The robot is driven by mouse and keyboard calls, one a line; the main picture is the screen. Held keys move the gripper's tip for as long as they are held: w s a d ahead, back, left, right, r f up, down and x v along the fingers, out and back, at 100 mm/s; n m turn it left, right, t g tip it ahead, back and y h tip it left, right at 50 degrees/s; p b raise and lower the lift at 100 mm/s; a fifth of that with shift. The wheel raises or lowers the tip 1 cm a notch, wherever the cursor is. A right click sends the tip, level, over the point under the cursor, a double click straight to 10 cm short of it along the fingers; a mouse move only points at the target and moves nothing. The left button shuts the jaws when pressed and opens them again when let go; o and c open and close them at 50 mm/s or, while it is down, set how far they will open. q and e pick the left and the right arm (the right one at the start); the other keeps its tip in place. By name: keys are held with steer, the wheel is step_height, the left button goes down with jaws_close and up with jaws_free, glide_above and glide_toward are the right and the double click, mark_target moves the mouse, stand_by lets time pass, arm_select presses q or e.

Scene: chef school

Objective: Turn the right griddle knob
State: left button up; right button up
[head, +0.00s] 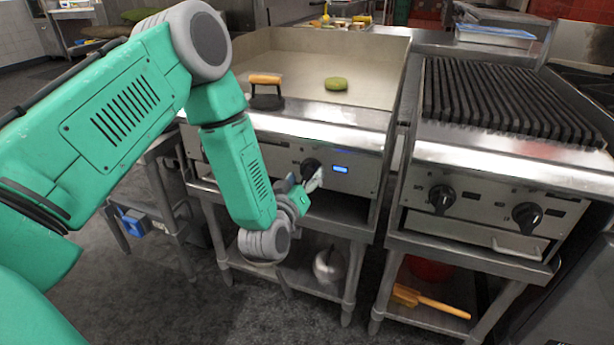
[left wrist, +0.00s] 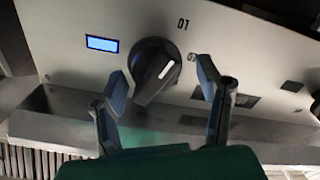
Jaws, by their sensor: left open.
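The griddle (head: 300,60) stands at the middle of the head view, with a steel front panel and a lit blue display (head: 341,169). The black right griddle knob (head: 311,168) is on that panel, just left of the display. In the left wrist view the knob (left wrist: 154,70) shows large, with a white mark pointing to its upper right, and the display (left wrist: 102,43) is beside it. My left gripper (head: 305,186) is open at the knob. Its fingers (left wrist: 162,85) stand on either side of the knob; I cannot tell whether either touches it. My right gripper is not in view.
A charbroiler (head: 505,100) with two black knobs stands right of the griddle, separated by a narrow gap. A wooden-handled press (head: 265,80) and a green round item (head: 336,84) lie on the griddle plate. A lower shelf holds a metal pot (head: 328,266).

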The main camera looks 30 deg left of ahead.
arm_select(q)
steer(key=shift+w+d+r, duration=0.1)
steer(key=shift+w+d, duration=0.1)
steer(key=shift+w, duration=0.25)
steer(key=shift+w+d+r, duration=0.1)
steer(key=shift+w+d, duration=0.05)
steer(key=shift+w, duration=0.3)
steer(key=shift+a+f, duration=0.1)
steer(key=shift+a, duration=0.25)
steer(key=shift+c, duration=0.9)
steer(key=shift+a, duration=0.15)
steer(key=c, duration=0.8)
steer(key=shift+o, duration=0.3)
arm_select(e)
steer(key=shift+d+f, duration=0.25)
arm_select(q)
steer(key=shift+d, duration=0.25)
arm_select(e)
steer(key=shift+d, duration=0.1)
